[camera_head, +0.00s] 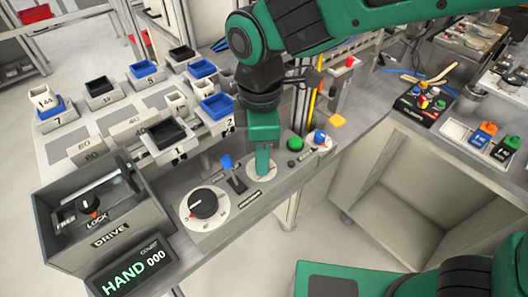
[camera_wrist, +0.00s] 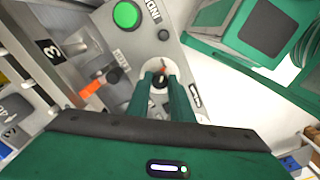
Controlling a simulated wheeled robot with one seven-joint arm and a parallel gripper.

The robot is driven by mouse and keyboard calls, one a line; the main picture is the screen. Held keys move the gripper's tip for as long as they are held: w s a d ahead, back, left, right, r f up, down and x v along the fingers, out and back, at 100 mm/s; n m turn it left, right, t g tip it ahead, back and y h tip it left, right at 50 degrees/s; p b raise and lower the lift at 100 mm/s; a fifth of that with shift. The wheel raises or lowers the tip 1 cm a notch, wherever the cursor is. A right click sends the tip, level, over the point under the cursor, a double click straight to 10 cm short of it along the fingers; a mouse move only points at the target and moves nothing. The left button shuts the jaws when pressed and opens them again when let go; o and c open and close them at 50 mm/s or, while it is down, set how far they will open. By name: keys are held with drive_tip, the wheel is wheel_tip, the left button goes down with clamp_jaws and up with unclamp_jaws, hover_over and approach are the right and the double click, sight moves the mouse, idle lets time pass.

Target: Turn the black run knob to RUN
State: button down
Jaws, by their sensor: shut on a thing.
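The black run knob (camera_wrist: 159,82) sits on a round pale plate (camera_head: 257,177) on the grey control panel. My gripper (camera_head: 263,172) points down over that plate and hides the knob in the head view. In the wrist view my two green fingers (camera_wrist: 161,76) stand on either side of the knob and are shut on it. A small orange-red mark shows at the fingertips. The small label beside the plate is too small to read.
A larger black dial (camera_head: 203,203) and a blue-tipped lever (camera_head: 229,170) stand left of my gripper. A green button (camera_head: 295,144) and a blue knob (camera_head: 320,137) are close on the right. The DRIVE box (camera_head: 95,215) is at the far left.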

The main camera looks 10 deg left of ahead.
drive_tip(key=m, duration=0.4)
drive_tip(key=shift+w+m, duration=0.1)
drive_tip(key=shift+m, duration=0.3)
drive_tip(key=m, duration=0.4)
drive_tip(key=shift+m, duration=0.3)
drive_tip(key=m, duration=0.4)
drive_tip(key=shift+r+m, duration=0.1)
drive_tip(key=shift+m, duration=2.1)
drive_tip(key=shift+w, duration=0.1)
drive_tip(key=c, duration=1.6)
unclamp_jaws()
drive_tip(key=shift+o, duration=0.2)
